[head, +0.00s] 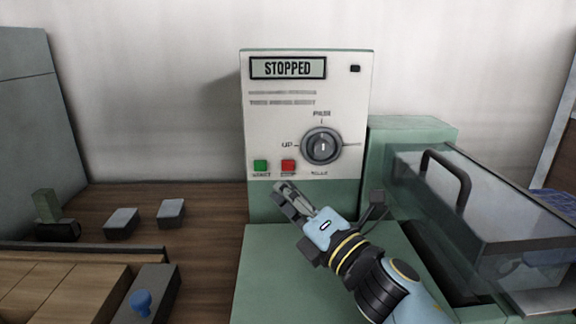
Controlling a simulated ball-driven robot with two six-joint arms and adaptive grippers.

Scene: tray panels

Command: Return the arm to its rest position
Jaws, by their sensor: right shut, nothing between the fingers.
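My right gripper (284,190) is shut and empty. It is in front of the lower part of the panel (308,104), just below the red button (288,166). I cannot tell whether it touches the panel. My right arm reaches in from the bottom right. The panel's display (287,68) reads "STOPPED". A round dark knob (323,146) has a short upright white mark at its middle. A green button (260,166) is left of the red one. My left gripper is not in view.
A clear-lidded box (510,205) with a dark handle (447,172) stands at right, close to my arm. Two grey blocks (121,223) (171,212) lie on the wooden surface at left. A blue knob (141,300) is at the lower left by a wooden tray (50,295).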

